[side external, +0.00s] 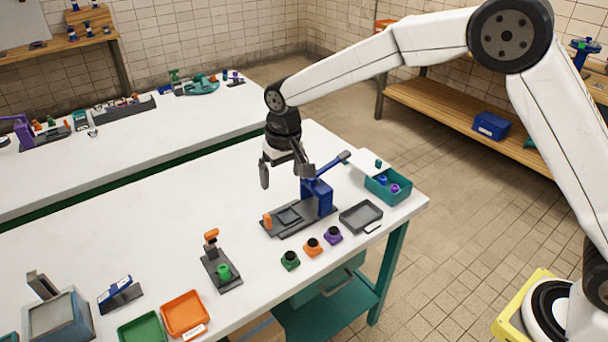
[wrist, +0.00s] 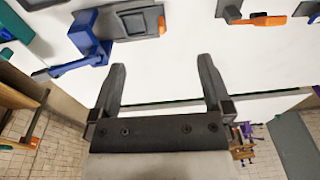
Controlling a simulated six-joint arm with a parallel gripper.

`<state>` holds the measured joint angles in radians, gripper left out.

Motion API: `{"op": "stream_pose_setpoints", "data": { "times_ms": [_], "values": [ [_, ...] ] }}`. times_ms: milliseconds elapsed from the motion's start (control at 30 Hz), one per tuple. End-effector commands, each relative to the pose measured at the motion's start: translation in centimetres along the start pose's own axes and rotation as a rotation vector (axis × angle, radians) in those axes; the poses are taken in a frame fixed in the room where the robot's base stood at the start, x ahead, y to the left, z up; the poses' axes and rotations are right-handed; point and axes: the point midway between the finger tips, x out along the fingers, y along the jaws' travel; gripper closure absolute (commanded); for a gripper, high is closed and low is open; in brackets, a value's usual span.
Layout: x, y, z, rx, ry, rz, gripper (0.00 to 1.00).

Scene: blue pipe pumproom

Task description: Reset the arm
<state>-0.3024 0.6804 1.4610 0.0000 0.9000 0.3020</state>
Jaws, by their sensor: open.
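My gripper (side external: 285,172) hangs from the arm over the white table (side external: 170,210), behind and left of the blue lever press. The press also shows in the wrist view (wrist: 84,38) at the upper left. In the side view one finger is close to the press in the picture; I cannot tell the gap.
A teal box (side external: 388,188) and a grey tray (side external: 361,216) sit right of the press. Green, orange and purple pieces (side external: 313,247) line the front edge. An orange tray (side external: 185,314) and green tray (side external: 142,329) lie front left. The table's middle left is clear.

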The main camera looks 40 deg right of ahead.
Motion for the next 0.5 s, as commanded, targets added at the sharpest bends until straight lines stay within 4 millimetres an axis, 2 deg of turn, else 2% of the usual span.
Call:
{"op": "stream_pose_setpoints", "data": {
  "times_ms": [100,267,500],
  "values": [
    [-0.6,2.5,1.7,0.003,0.014,0.0,0.0],
    [-1.1,5.3,4.3,0.003,0.034,0.0,0.0],
    [-1.6,9.3,9.0,0.002,0.065,0.004,0.0]
  ]
}}
